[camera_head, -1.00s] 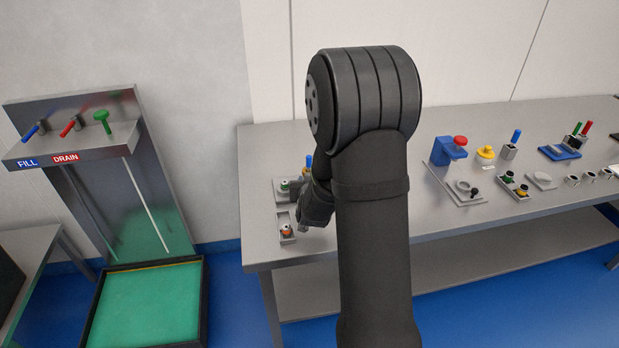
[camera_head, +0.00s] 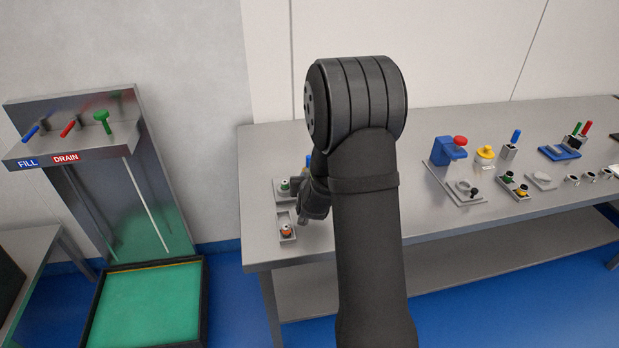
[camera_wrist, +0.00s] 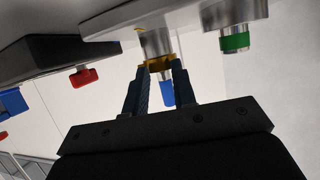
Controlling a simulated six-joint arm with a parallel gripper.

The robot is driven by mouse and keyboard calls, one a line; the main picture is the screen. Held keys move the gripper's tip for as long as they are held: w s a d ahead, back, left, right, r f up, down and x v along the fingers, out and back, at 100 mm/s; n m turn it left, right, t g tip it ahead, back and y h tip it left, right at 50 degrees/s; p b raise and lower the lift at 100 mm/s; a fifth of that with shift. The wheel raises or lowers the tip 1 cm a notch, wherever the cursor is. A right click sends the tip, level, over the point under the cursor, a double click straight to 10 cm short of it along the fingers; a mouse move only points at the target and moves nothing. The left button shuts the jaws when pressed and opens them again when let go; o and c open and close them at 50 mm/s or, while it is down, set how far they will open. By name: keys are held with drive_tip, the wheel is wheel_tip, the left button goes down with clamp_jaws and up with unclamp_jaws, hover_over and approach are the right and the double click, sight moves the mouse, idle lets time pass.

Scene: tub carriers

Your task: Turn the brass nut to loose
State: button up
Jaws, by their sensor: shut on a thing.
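In the wrist view the brass nut (camera_wrist: 160,63) is a yellow ring at the end of a silver stem (camera_wrist: 156,43) on a pale grey body. My gripper (camera_wrist: 163,72) has its two blue ridged fingers closed on opposite sides of the nut. A green-ringed silver fitting (camera_wrist: 235,42) is to the right, apart from the fingers. In the head view my gripper (camera_head: 297,187) is at the left end of the bench, beside a green-topped fitting (camera_head: 284,186). My arm hides the nut there.
A small grey tray (camera_head: 286,238) with a copper-coloured piece lies at the front of the bench (camera_head: 330,256). A blue-and-red fixture (camera_head: 450,148) and several small parts stand further right. The green-floored tub (camera_head: 150,310) and lever panel stand left.

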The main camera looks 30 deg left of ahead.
drive_tip(key=shift+w+d+r+n+g+y, duration=0.1)
drive_tip(key=shift+w+n+g+y, duration=0.2)
drive_tip(key=shift+n+y, duration=0.25)
drive_tip(key=shift+w+d+r+n+g+y, duration=0.1)
drive_tip(key=shift+w+d+n+g+y, duration=0.1)
drive_tip(key=shift+n+g+y, duration=0.4)
drive_tip(key=shift+n, duration=0.25)
drive_tip(key=shift+y, duration=0.25)
drive_tip(key=o, duration=0.8)
